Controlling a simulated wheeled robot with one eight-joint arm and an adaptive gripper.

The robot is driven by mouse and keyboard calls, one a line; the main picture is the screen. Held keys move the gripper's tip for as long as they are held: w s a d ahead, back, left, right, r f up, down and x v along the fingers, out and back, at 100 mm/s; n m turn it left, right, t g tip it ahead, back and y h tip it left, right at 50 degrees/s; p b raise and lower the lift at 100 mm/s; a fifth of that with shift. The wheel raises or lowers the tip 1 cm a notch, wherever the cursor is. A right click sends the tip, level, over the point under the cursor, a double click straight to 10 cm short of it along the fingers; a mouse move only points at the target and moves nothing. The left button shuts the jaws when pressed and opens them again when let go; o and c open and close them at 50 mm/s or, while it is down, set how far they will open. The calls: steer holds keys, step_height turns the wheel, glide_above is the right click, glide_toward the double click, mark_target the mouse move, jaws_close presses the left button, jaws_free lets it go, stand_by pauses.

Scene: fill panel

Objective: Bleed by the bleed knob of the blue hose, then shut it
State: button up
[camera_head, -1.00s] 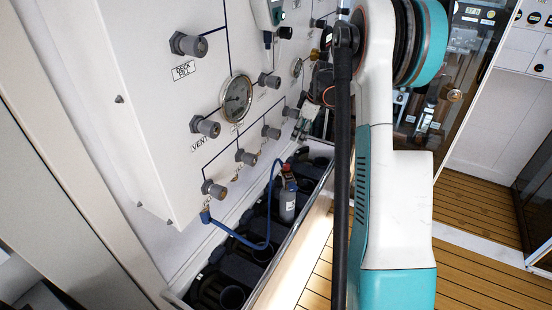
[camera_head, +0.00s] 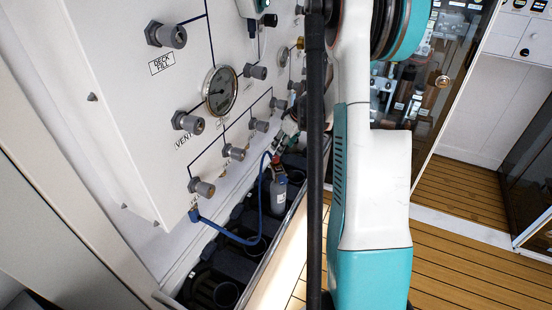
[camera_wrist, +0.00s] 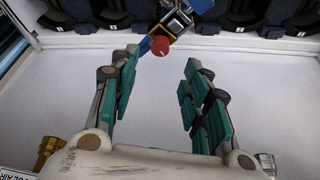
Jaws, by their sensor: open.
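The bleed knob is a small red knob (camera_wrist: 160,46) on a dark and yellow fitting in the wrist view, with blue hose (camera_wrist: 145,46) beside it. In the head view, the red top (camera_head: 276,160) is above a grey cylinder (camera_head: 278,193), and the blue hose (camera_head: 261,200) loops from there to the lowest near valve on the panel. My gripper (camera_wrist: 160,65) is open and empty. The red knob shows between and just beyond its teal fingertips, with no visible contact. In the head view my gripper is mostly hidden by my arm.
The white panel (camera_head: 135,115) carries several grey valve knobs and a round gauge (camera_head: 220,91). Below it runs a trough (camera_head: 250,258) with dark round holders; several show along the top of the wrist view. A wooden floor (camera_head: 450,262) lies open to the right.

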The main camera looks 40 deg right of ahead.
mark_target(276, 158)
steer(key=b+x, duration=0.2)
steer(key=x, duration=0.6)
steer(key=shift+w+f+b, duration=0.1)
steer(key=shift+f+b, duration=0.2)
steer(key=shift+f, duration=0.05)
steer(key=shift+c, duration=0.5)
jaws_close()
